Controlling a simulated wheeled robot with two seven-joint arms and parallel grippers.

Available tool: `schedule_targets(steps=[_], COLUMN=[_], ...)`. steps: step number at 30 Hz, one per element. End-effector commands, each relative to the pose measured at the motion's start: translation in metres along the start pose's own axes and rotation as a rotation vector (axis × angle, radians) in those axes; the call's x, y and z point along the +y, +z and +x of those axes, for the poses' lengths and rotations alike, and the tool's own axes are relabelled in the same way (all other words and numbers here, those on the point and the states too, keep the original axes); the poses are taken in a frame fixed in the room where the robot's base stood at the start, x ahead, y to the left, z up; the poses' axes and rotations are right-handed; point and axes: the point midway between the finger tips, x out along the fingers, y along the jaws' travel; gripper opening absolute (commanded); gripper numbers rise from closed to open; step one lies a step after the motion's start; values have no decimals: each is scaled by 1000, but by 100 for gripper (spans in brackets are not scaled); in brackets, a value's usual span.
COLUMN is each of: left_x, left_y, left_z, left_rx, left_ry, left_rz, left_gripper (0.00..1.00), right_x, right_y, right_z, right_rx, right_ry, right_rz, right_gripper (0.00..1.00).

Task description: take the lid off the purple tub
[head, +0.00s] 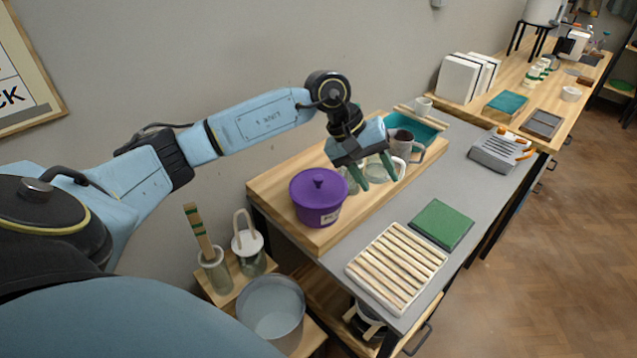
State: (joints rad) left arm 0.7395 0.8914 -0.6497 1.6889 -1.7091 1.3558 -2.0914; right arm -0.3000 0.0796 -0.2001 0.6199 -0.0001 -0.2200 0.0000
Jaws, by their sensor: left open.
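The purple tub (318,209) stands upright on a wooden board near the left end of the grey table. Its purple lid (318,184), with a small knob on top, sits on it. My left gripper (374,180) is to the right of the tub, pointing down, with its green fingers apart. It is over or in front of some clear glass jars and a mug, and it is apart from the lid. It hides part of these jars. My right gripper is not in view.
A grey mug (403,146) and a teal tray (424,132) stand behind the gripper. A slatted wooden rack (397,267) and a green tile (441,224) lie at the table's front. A glass bowl (270,306) and jars with tools stand lower left.

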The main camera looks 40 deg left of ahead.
Motion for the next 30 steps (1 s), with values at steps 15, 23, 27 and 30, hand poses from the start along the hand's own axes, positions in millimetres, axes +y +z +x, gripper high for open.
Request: schedule_targets(steps=[15, 23, 27, 30], left_x=[-104, -127, -132, -135], left_y=[-61, -69, -71, -73], left_z=[-84, -44, -36, -30], left_rx=[109, 110, 111, 111], left_ry=[-559, -554, -553, -552], left_rz=[260, 259, 261, 260], left_gripper=[47, 47, 47, 47], right_x=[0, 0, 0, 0], right_y=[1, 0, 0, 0], right_z=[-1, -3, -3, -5], right_rx=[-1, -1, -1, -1], right_ry=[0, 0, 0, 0], right_rz=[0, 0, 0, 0], right_gripper=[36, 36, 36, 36])
